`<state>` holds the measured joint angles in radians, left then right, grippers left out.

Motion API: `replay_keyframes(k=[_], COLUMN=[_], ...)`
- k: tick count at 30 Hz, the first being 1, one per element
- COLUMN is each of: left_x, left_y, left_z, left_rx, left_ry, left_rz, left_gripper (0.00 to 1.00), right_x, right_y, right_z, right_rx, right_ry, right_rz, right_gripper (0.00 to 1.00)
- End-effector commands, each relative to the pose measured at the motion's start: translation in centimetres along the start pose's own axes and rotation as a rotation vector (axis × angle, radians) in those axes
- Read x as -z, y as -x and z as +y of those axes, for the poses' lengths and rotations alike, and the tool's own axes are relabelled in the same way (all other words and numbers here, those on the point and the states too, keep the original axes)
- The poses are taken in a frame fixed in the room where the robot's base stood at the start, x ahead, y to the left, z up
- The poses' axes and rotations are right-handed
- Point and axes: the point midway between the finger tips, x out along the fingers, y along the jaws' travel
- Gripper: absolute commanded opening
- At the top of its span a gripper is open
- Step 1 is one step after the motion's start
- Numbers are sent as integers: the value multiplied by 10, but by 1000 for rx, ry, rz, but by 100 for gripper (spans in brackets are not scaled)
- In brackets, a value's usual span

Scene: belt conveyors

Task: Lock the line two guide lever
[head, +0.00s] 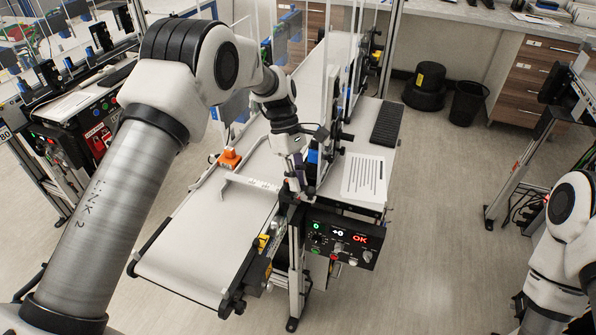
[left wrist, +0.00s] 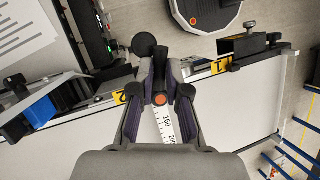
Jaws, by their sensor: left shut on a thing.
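My left gripper (head: 299,190) is over the near right edge of the white belt conveyor (head: 190,255), above the control panel. In the left wrist view its fingers (left wrist: 160,85) are closed together on a dark part, which I take to be the guide lever. A round black knob (left wrist: 145,45) shows just beyond the fingertips. The lever's body is mostly hidden, so its angle cannot be told. An orange round spot (left wrist: 160,99) and a numbered scale (left wrist: 164,126) lie between the fingers. A yellow label with a 2 (left wrist: 118,98) is beside them. My right gripper is out of view.
The control panel (head: 340,243) shows a green 0, +0 and a red OK. An orange block (head: 230,158) is at the belt's left edge. A printed sheet (head: 364,175) lies on the side shelf. Another yellow label (left wrist: 220,65) marks the rail.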

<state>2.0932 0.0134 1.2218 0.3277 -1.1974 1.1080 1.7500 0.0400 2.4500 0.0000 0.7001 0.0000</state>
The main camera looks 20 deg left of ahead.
Motion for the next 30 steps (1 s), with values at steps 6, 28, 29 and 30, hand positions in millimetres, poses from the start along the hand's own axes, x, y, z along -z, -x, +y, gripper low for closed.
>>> replay_keyframes(k=[6, 28, 29, 30], left_x=[0, 7, 7, 8], left_y=[-4, -5, -5, -5], left_z=[-6, -22, -22, -23], left_rx=[85, 344, 355, 369], left_ry=[-185, -815, -841, -875], left_rz=[38, 166, 172, 179], left_gripper=[0, 0, 0, 0], right_x=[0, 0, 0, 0], right_y=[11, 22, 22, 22], right_z=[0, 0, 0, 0], right_rx=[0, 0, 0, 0], right_ry=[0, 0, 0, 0], right_rz=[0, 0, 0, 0], right_gripper=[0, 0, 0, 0])
